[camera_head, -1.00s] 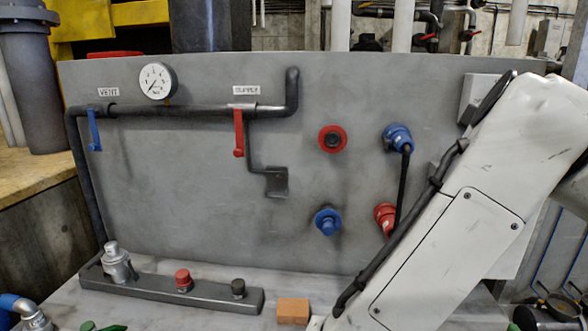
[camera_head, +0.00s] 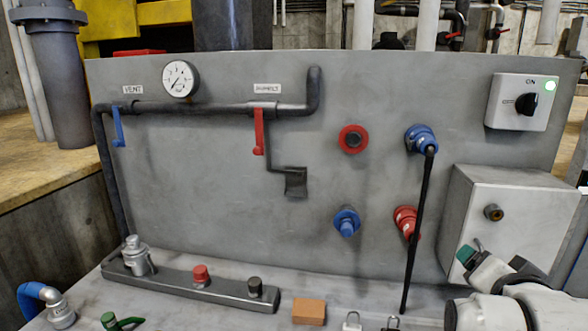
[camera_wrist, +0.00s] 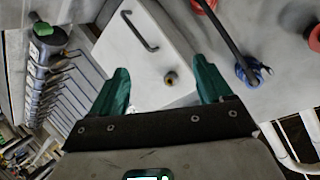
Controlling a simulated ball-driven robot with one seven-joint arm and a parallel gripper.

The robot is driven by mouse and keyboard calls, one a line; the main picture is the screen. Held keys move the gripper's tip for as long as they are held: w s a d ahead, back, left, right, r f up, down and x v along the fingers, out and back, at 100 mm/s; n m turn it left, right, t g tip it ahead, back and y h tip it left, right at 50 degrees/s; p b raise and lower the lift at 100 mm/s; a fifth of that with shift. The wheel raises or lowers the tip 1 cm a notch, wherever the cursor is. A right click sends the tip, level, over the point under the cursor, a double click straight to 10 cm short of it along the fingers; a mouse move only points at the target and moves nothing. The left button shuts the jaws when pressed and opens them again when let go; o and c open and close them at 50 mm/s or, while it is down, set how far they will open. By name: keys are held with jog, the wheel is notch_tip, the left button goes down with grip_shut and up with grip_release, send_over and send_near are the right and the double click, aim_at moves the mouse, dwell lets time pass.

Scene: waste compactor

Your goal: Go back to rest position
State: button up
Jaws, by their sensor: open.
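My gripper (camera_wrist: 160,92) shows in the wrist view with its two green fingers spread wide and nothing between them. Beyond the fingers is the white box with a handle and a small brass knob, apart from the gripper. In the head view my white arm is folded low at the bottom right, in front of the white box (camera_head: 515,210). A green tip of my gripper (camera_head: 466,254) shows there; the other finger cannot be made out.
A grey panel (camera_head: 220,165) carries a blue lever (camera_head: 117,127), a red lever (camera_head: 259,131), a gauge (camera_head: 180,79) and an ON switch (camera_head: 522,102) with a green light. A black cable (camera_head: 419,230) hangs from a blue plug (camera_head: 421,139). An orange block (camera_head: 309,311) and several fittings lie on the bench.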

jog(key=s+a+f+n+g+y, duration=0.1)
jog(key=s+f+n+g, duration=0.2)
jog(key=s+f, duration=0.45)
jog(key=s+a+f+n+g+y, duration=0.1)
jog(key=s+f+n+g+y, duration=0.2)
jog(key=f, duration=0.8)
jog(key=s+a+f+n+g, duration=0.1)
jog(key=s+f+n+g, duration=0.1)
jog(key=s+f, duration=0.65)
jog(key=s+a+f+n+g+y, duration=0.1)
jog(key=s+a+f+n+g, duration=0.2)
jog(key=s+f, duration=0.5)
jog(key=shift+s+a+f+y, duration=0.15)
jog(key=shift+s+a+y, duration=0.15)
jog(key=shift+s+a, duration=0.65)
